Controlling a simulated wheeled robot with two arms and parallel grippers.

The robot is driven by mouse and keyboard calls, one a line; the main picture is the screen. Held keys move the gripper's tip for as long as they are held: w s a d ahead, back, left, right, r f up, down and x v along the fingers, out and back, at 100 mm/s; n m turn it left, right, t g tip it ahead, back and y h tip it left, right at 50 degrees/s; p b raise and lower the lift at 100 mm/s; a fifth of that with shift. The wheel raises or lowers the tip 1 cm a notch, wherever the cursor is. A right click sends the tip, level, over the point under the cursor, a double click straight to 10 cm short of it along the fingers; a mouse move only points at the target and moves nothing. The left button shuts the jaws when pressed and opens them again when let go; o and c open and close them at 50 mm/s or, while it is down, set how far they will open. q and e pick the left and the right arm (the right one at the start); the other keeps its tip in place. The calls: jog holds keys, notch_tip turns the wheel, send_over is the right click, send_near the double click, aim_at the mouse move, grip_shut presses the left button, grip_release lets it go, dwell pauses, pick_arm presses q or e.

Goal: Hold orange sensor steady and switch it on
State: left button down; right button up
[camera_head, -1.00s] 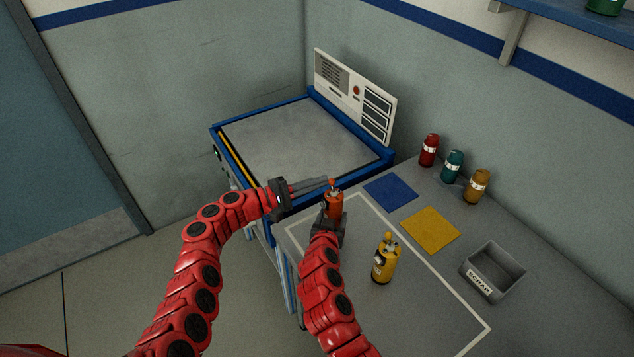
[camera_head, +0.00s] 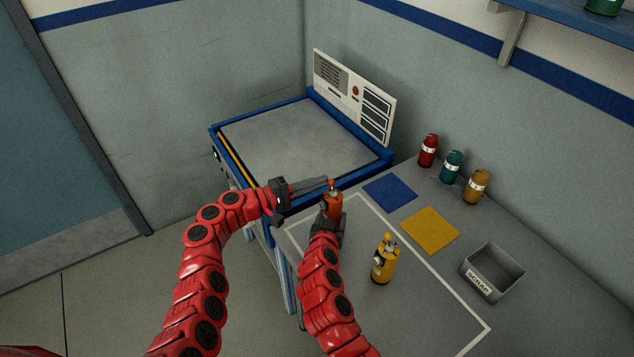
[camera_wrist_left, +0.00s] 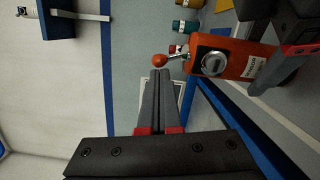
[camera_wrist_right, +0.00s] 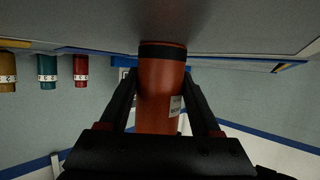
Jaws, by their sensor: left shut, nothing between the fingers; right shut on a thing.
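The orange sensor (camera_head: 333,205) stands upright near the left corner of the bench, inside the white outline. My right gripper (camera_head: 330,222) is shut around its body; the right wrist view shows the orange body (camera_wrist_right: 160,90) between the fingers. My left gripper (camera_head: 325,181) is shut and empty, its fingertips close to the small ball-topped lever on the sensor's top. In the left wrist view the closed fingertips (camera_wrist_left: 158,74) lie just beside the orange ball (camera_wrist_left: 160,60). I cannot tell whether they touch. A round dial (camera_wrist_left: 214,63) shows on the sensor's face.
A yellow sensor (camera_head: 385,260) stands to the right on the bench. Blue (camera_head: 390,192) and yellow (camera_head: 430,231) mats, a scrap bin (camera_head: 493,272) and three small bottles (camera_head: 452,166) lie beyond. A blue-framed machine (camera_head: 290,145) stands behind the grippers.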

pick_arm(q)
jog(key=m, duration=0.2)
jog(key=s+m, duration=0.1)
jog(key=d+r+m, duration=0.1)
jog(key=m, duration=0.1)
jog(key=shift+s+m, duration=0.25)
jog(key=shift+m, duration=0.05)
jog(key=s+a+r, duration=0.1)
jog(key=s+a, duration=0.1)
jog(key=a, duration=0.9)
jog(key=shift+a+r, duration=0.2)
jog(key=shift+r, duration=0.2)
